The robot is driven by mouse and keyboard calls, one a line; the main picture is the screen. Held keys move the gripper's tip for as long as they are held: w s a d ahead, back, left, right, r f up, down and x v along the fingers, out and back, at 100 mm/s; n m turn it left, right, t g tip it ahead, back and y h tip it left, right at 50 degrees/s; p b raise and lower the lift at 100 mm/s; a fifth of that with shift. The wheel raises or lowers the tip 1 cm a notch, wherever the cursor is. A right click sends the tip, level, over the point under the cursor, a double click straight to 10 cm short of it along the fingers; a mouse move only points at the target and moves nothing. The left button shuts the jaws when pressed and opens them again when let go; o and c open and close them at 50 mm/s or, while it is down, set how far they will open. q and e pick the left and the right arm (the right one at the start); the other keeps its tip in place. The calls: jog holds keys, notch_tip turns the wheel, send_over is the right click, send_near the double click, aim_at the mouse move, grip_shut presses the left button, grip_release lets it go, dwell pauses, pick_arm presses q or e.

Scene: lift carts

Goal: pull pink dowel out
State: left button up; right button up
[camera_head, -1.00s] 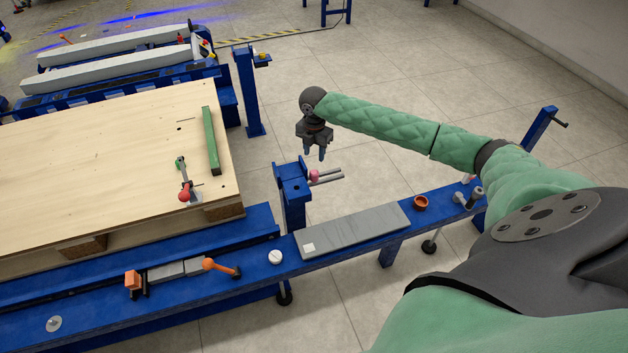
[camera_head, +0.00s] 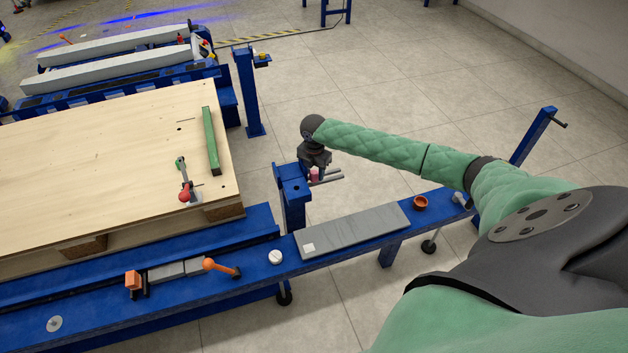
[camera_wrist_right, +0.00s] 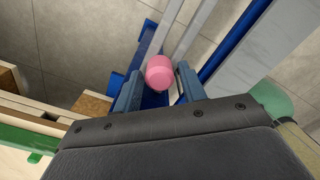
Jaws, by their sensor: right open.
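The pink dowel (camera_head: 314,174) shows as a short pink cylinder at the top of the blue post (camera_head: 293,190), beside two grey rods. In the right wrist view the pink dowel (camera_wrist_right: 160,73) has its rounded end towards the camera. My right gripper (camera_wrist_right: 161,88) is open, with one blue finger on each side of the dowel. I cannot tell whether either finger touches it. In the head view my right gripper (camera_head: 316,172) is over the dowel and partly hides it. My left gripper is not in view.
A blue rail carries a grey plate (camera_head: 352,227), a white knob (camera_head: 275,257), an orange-handled clamp (camera_head: 221,267) and a brown cup (camera_head: 420,202). A wooden pallet (camera_head: 110,160) with a green bar (camera_head: 211,140) stands at left. Open floor lies behind the post.

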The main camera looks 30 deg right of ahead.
aim_at(314, 172)
jog(key=c, duration=0.7)
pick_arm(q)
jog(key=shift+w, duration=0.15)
pick_arm(e)
jog(key=shift+c, duration=0.2)
jog(key=shift+r, duration=0.1)
